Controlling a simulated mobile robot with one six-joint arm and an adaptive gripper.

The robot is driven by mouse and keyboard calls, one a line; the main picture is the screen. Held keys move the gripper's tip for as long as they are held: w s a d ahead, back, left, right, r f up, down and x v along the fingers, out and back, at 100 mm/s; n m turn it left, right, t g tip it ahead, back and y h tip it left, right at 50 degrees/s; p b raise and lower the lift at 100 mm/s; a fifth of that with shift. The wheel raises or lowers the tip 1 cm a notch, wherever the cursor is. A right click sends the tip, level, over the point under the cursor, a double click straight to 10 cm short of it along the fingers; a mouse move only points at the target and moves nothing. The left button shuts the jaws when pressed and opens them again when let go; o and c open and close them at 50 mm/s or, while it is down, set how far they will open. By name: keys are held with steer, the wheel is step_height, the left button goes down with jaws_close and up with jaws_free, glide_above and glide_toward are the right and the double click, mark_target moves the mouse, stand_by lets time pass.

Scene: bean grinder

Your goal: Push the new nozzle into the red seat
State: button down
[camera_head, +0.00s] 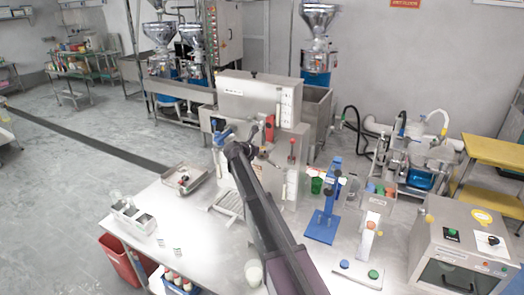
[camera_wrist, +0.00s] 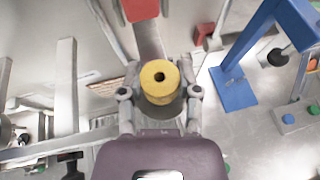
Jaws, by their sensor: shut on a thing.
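My gripper (camera_wrist: 160,92) is shut on a yellow round piece with a dark hole in its middle, which I take to be the new nozzle (camera_wrist: 159,76). The finger linkages stand on either side of it. In the head view, my arm reaches up to the front of the steel machine (camera_head: 258,95); the nozzle cannot be made out there. A red part (camera_head: 269,128) is on the machine's front. A red part also shows at the top edge of the wrist view (camera_wrist: 140,9), beyond the nozzle and apart from it in the picture. I cannot tell for sure which red part is the seat.
A blue stand (camera_head: 323,222) is right of my arm and shows at the right in the wrist view (camera_wrist: 233,88). A green cup (camera_head: 316,186) stands near it. A metal tray (camera_head: 184,178) lies to the left. A steel box with buttons (camera_head: 462,245) is at right.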

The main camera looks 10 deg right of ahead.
steer(key=shift+f+b, duration=0.6)
stand_by(0.3)
stand_by(0.8)
steer(key=shift+c, duration=1.1)
jaws_free()
steer(key=shift+o, duration=0.2)
steer(key=shift+o, duration=0.9)
steer(key=shift+r, duration=0.15)
steer(key=shift+r+p, duration=2.85)
steer(key=shift+p, duration=0.2)
